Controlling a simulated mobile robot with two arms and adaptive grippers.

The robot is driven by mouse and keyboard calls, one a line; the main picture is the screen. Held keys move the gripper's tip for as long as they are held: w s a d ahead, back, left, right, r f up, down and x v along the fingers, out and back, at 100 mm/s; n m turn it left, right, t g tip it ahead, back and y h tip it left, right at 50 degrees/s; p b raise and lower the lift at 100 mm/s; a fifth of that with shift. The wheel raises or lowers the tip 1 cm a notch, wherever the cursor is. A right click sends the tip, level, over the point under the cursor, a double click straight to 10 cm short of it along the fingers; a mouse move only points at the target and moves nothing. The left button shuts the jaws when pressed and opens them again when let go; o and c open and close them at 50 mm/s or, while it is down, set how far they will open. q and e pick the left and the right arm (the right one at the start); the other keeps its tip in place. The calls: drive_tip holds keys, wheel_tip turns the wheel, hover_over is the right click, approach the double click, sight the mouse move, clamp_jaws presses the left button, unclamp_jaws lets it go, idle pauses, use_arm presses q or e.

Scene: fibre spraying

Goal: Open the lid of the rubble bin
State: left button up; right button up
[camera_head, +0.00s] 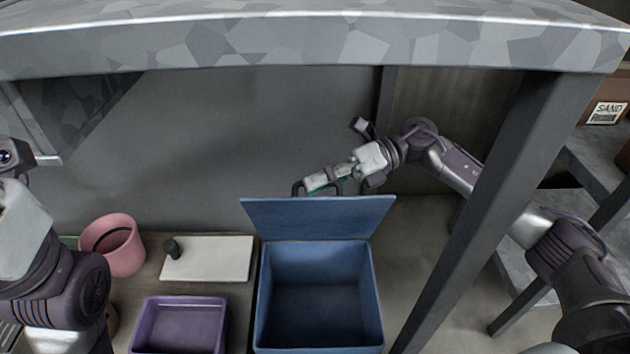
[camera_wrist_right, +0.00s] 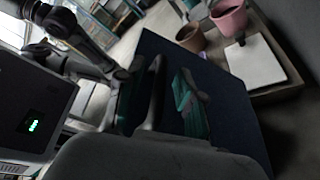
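The blue rubble bin (camera_head: 319,340) stands in the lower middle of the head view, and its inside looks empty. Its hinged lid (camera_head: 318,217) is up, standing at the bin's far edge. In the right wrist view the lid (camera_wrist_right: 235,115) is a dark blue panel beyond the fingers. My right gripper (camera_head: 318,183) is just behind and above the lid's top edge, with teal finger pads. Whether it touches the lid or how far its fingers are apart is unclear. My left arm shows at the left edge, but its gripper is out of view.
A purple tray (camera_head: 180,327), a white board (camera_head: 208,259) with a dark knob and a pink bucket (camera_head: 115,246) stand left of the bin. A grey post (camera_head: 490,210) rises right of it. A slab edge (camera_head: 310,45) crosses the top. A brown pot (camera_wrist_right: 190,38) shows in the wrist view.

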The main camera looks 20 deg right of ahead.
drive_tip(key=shift+a, duration=0.3)
clamp_jaws()
idle(0.3)
